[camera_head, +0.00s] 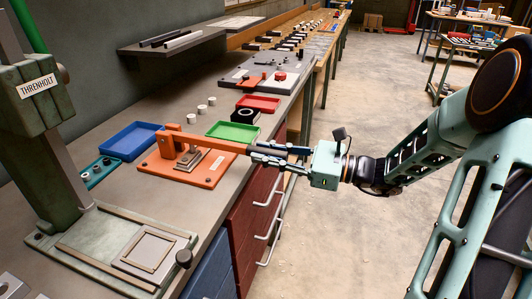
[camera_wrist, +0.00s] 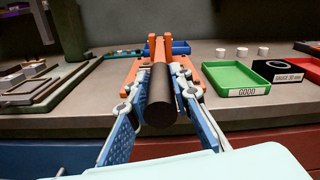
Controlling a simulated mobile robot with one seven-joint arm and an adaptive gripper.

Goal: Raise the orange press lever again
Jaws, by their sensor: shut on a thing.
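The orange press lever (camera_head: 223,145) runs from its upright on the orange base plate (camera_head: 211,177) toward the bench's front edge, close to level. Its dark grip shows in the wrist view (camera_wrist: 161,95), end-on to the camera. My gripper (camera_head: 268,154) has its blue fingers on both sides of the lever's outer end. In the wrist view the fingers (camera_wrist: 158,88) flank the lever and are shut on it. A small metal die block (camera_head: 199,161) sits on the base plate under the lever. Part of the grip is hidden by my fingers in the head view.
A green tray (camera_head: 233,131), labelled GOOD in the wrist view, a blue tray (camera_head: 131,141) and a red tray (camera_head: 258,103) stand around the press. Several white round parts (camera_head: 201,109) lie behind. A tall green THRENHOLT press (camera_head: 45,130) stands at left. The floor before the drawers is clear.

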